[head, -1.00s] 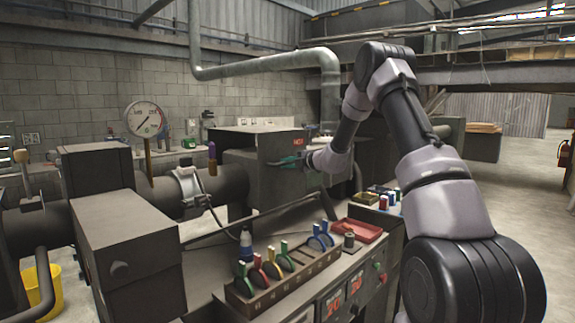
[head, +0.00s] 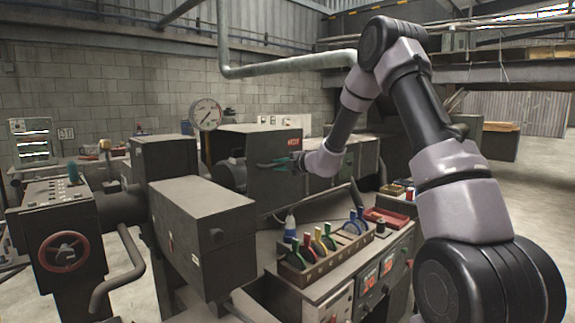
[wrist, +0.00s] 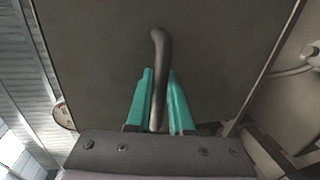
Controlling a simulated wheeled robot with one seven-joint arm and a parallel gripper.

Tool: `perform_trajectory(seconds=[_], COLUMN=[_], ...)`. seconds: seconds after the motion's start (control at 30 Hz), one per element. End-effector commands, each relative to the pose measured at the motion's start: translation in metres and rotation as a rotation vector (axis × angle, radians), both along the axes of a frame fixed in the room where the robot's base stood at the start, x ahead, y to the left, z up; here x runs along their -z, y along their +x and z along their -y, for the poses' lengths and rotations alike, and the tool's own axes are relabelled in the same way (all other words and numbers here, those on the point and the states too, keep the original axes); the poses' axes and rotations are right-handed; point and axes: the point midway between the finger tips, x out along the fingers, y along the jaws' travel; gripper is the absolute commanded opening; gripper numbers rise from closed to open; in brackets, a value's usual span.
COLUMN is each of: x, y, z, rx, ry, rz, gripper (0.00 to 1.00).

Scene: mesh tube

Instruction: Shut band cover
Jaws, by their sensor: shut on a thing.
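A dark grey box-like cover with a red label (head: 262,148) stands at the middle of the machine in the head view. Its flat dark panel (wrist: 95,60) fills most of the wrist view. A bent dark handle (wrist: 160,42) sticks out from this panel. My gripper (wrist: 160,74), with teal fingers, is shut on the handle, one finger on each side of it. In the head view my gripper (head: 268,164) is at the front face of the cover. The handle itself is too small to make out there. The cover's far side and edges are hidden.
A large dark box (head: 205,225) stands in front on the left, beside a panel with a red handwheel (head: 63,251). A rack of coloured-handled tools (head: 320,250) and a red tray (head: 387,217) lie on the bench. Open floor (head: 520,190) shows at right.

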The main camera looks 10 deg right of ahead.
Motion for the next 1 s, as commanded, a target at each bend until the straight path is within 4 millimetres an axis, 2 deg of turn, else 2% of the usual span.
perform_trajectory(seconds=[0.2, 0.57, 0.6, 0.63, 1.0], x=[0.003, 0.003, 0.004, 0.003, 0.000], y=[-0.011, -0.013, -0.014, -0.014, -0.015], z=[-0.014, -0.018, -0.018, -0.018, -0.013], rx=[-0.002, -0.006, -0.007, -0.007, -0.002], ry=[-0.003, -0.003, -0.003, -0.003, -0.001], rz=[-0.005, -0.006, -0.007, -0.007, -0.003], gripper=[0.00, 0.00, 0.24, 0.32, 0.32])
